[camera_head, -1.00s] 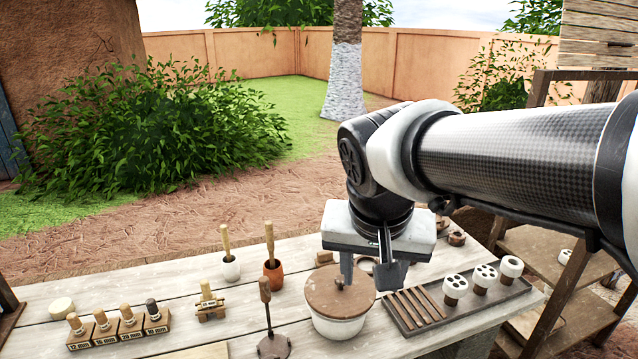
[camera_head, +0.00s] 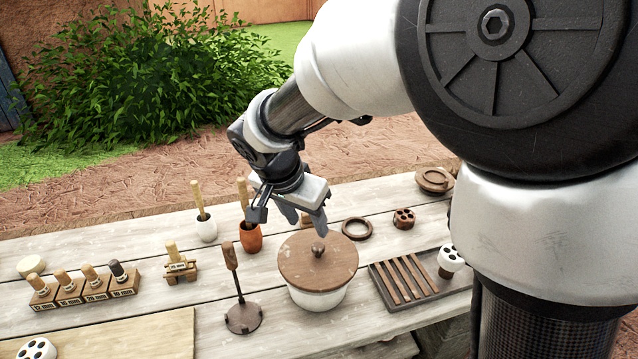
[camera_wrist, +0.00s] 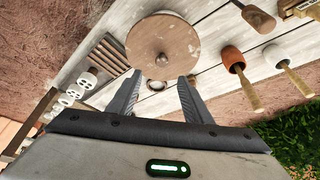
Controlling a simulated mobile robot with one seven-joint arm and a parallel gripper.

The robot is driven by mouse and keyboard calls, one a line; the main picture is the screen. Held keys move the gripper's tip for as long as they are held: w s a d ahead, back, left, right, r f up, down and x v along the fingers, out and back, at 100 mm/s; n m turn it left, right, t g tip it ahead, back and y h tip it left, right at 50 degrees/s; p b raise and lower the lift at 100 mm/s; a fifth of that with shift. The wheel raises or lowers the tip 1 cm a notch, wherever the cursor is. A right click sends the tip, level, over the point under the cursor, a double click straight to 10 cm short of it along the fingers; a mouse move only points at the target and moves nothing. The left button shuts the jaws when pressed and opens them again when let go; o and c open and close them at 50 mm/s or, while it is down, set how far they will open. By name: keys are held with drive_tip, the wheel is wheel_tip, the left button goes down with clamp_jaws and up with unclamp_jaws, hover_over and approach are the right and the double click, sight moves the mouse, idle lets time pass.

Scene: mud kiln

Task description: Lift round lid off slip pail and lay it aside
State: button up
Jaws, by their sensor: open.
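The slip pail (camera_head: 318,298) is a white pail standing on the plank table. Its round brown wooden lid (camera_head: 340,262) sits on top, with a small dark knob (camera_head: 318,248) in the middle. In the wrist view the lid (camera_wrist: 150,38) shows at the top, beyond the fingertips. My gripper (camera_head: 304,224) is open and empty. It hangs behind and slightly left of the lid, above it, with its fingers apart from the knob. In the wrist view my two fingers (camera_wrist: 159,82) are spread, and nothing is between them.
A dark slatted tray (camera_head: 450,287) stands right of the pail. A long-handled tool (camera_head: 243,317) stands upright close on the left. Behind are a terracotta cup (camera_head: 251,239), a white cup (camera_head: 207,230) and a dark ring (camera_head: 357,228). A labelled peg block (camera_head: 85,290) is at far left.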

hover_over(318, 246)
drive_tip(key=s+a, duration=0.1)
drive_tip(key=s, duration=0.2)
drive_tip(key=f, duration=0.6)
drive_tip(key=shift+w+f, duration=0.2)
drive_tip(key=shift+w, duration=0.05)
drive_tip(key=shift+a+x, duration=0.2)
drive_tip(key=shift+x, duration=2.5)
drive_tip(key=shift+c, duration=0.5)
drive_tip(key=c, duration=0.9)
